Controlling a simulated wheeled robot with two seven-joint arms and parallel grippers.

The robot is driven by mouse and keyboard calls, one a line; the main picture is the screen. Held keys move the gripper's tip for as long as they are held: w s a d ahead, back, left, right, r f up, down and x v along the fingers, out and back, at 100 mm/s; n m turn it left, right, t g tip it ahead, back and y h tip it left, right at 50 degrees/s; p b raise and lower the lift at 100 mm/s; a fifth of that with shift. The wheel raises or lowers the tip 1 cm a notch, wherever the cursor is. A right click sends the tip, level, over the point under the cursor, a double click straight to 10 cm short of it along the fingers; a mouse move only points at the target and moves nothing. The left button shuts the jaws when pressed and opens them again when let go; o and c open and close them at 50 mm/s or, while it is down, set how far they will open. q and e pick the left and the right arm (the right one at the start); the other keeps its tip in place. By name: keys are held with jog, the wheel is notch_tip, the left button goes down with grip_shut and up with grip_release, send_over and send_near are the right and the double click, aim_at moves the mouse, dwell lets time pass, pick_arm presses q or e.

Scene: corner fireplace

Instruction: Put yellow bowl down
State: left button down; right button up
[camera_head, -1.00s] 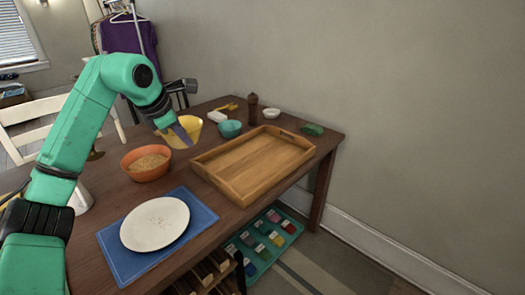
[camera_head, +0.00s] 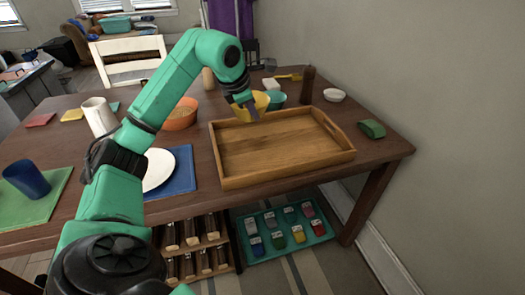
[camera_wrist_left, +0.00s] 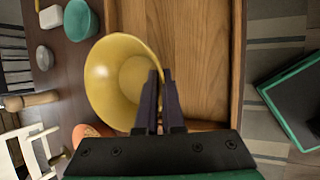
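The yellow bowl (camera_head: 262,101) is at the back left corner of the wooden tray (camera_head: 284,177) in the head view, partly hidden behind my left gripper (camera_head: 252,112). In the left wrist view the yellow bowl (camera_wrist_left: 108,72) is tilted towards the camera, and the two dark fingers of my left gripper (camera_wrist_left: 160,80) are closed on its rim. The bowl overlaps the edge of the tray (camera_wrist_left: 236,60) in that view. I cannot tell whether it touches the tray or the table. My right gripper is not in view.
A teal bowl (camera_head: 276,100) is close behind the yellow bowl. An orange bowl (camera_head: 182,118) stands left of the tray. A pepper mill (camera_head: 307,86), a white bowl (camera_head: 335,95) and a green object (camera_head: 371,129) stand behind and right. The tray's middle is clear.

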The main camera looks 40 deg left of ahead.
pick_arm(q)
jog(key=f, duration=0.3)
jog(key=f+b, duration=0.1)
jog(key=f, duration=0.2)
jog(key=shift+w+d+f, duration=0.15)
jog(key=shift+d+f, duration=0.05)
jog(key=shift+f, duration=0.05)
notch_tip(320, 180, down, 6)
jog(key=shift+r+b, duration=0.2)
jog(key=shift+b, duration=0.6)
jog(key=shift+f, duration=0.2)
jog(key=c, duration=1)
grip_release()
jog(key=shift+c, duration=0.2)
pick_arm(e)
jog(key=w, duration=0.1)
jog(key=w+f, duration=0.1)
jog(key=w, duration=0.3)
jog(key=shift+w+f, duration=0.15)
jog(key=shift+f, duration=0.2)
pick_arm(q)
jog(key=shift+r, duration=0.1)
